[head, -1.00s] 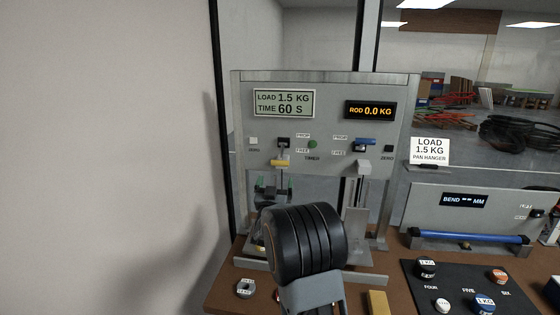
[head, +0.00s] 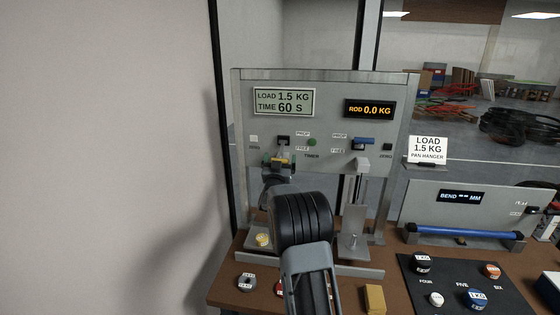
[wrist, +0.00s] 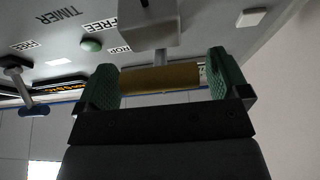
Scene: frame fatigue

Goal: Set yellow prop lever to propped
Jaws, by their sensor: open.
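The yellow prop lever (head: 281,160) is on the grey test frame's panel, left of the timer button. Its handle hangs low, near the FREE label and below the PROP label. In the wrist view the yellow bar (wrist: 160,78) spans the gap between my green finger pads. My gripper (head: 280,161) is open around the handle; it also shows in the wrist view (wrist: 165,82). The right pad is close to the bar's end, and I cannot tell whether either pad touches it. My arm hides part of the frame below.
A blue lever (head: 365,141) sits to the right, up by its PROP label. The green timer button (head: 311,142) lies between the levers. A rod fixture (head: 354,225) stands lower right. Weights lie on a black mat (head: 415,268), and a yellow block (head: 375,299) is on the bench.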

